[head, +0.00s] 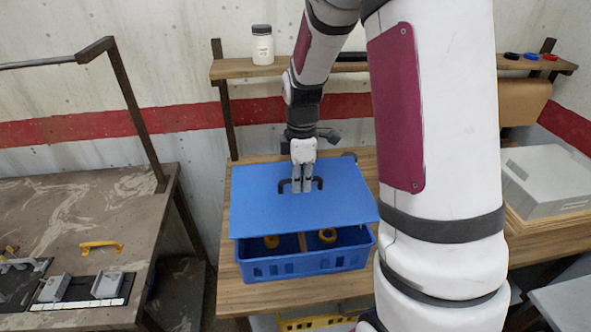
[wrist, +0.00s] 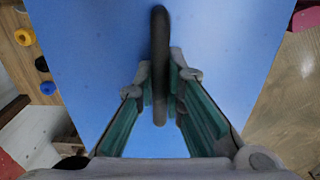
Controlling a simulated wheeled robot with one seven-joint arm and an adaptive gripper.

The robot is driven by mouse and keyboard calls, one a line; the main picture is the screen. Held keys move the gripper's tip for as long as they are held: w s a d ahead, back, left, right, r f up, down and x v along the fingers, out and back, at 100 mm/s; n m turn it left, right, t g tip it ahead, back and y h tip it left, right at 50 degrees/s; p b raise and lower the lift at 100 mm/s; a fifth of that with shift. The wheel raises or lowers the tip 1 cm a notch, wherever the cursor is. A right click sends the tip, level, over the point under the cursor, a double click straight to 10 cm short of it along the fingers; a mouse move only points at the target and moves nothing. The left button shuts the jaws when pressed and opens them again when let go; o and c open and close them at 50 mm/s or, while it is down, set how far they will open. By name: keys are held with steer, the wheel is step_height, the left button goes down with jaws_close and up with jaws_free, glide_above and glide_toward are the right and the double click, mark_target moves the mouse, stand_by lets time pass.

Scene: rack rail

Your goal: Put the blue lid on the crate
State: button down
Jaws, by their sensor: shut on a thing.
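The blue lid (head: 265,211) is a flat panel with a dark handle (head: 285,186) in its middle. My gripper (head: 302,188) is shut on that handle; the wrist view shows the handle (wrist: 160,60) between the two fingers. The lid hangs over the blue crate (head: 305,263) and hides the crate's back part. The crate's front wall and front inside show below the lid's front edge, so the lid appears above the rim and set back from it.
The crate stands on a wooden table (head: 240,297). A shelf behind holds a white jar (head: 262,45) and several small coloured discs (head: 531,56). A grey box (head: 548,180) stands at the right. A workbench (head: 60,210) with a yellow handle (head: 101,247) is at the left.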

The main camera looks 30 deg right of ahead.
steer(key=shift+f+b, duration=1.1)
steer(key=shift+f, duration=1.35)
steer(key=shift+f+b, duration=0.3)
steer(key=shift+f, duration=1)
steer(key=shift+f, duration=0.55)
steer(key=c, duration=1.6)
jaws_free()
step_height(320, 180, up, 12)
steer(key=shift+r, duration=0.1)
